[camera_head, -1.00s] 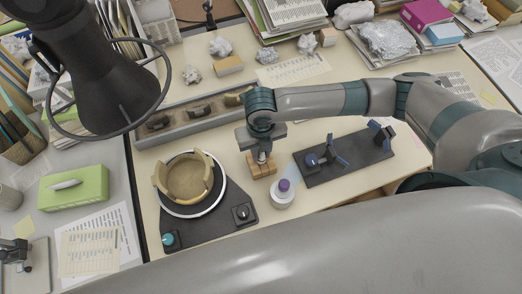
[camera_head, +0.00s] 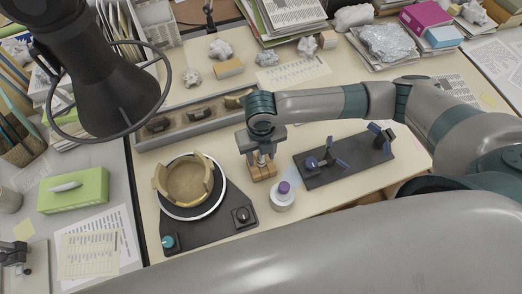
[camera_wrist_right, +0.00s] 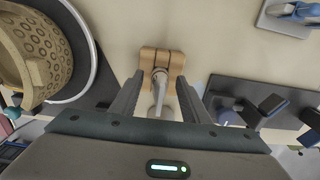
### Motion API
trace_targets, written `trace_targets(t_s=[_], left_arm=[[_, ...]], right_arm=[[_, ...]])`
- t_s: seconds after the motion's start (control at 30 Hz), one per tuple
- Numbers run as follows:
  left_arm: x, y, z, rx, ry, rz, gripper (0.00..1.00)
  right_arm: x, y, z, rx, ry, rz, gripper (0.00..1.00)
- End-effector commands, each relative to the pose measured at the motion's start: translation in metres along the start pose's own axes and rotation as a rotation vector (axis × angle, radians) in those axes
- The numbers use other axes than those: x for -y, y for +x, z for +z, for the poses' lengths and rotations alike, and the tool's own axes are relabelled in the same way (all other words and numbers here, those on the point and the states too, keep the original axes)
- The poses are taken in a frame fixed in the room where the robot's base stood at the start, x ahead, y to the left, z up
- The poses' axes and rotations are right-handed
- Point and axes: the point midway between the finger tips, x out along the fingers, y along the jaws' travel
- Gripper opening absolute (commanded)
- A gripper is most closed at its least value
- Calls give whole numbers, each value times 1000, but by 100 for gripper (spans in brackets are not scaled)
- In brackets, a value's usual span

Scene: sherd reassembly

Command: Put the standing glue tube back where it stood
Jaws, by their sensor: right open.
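The glue tube (camera_wrist_right: 160,88) is small and pale. It stands in a wooden block (camera_wrist_right: 162,62), which also shows in the head view (camera_head: 263,174). My right gripper (camera_wrist_right: 160,100) is above the block, with its two dark fingers apart on either side of the tube. Clear gaps show between the fingers and the tube in the wrist view. In the head view the right gripper (camera_head: 261,158) hides most of the tube. My left gripper is not clearly seen in either view.
Left of the block is a turntable (camera_head: 217,210) bearing a partly rebuilt tan pot (camera_head: 188,183). A dark rack with blue clamps (camera_head: 343,160) lies right. A sherd tray (camera_head: 185,133) lies behind.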

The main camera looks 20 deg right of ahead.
Motion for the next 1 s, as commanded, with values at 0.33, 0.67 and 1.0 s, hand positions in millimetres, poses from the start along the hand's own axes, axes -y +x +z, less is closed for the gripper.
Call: trace_targets(t_s=[0.33, 0.67, 1.0], left_arm=[[0, 6, 0, 0, 0, 0, 31], [0, 20, 2, 0, 0, 0, 31], [0, 31, 3, 0, 0, 0, 31]], right_arm=[[0, -22, 2, 4, -1, 2, 42], [0, -82, 2, 6, -2, 2, 42], [0, -147, 1, 4, -2, 0, 42]])
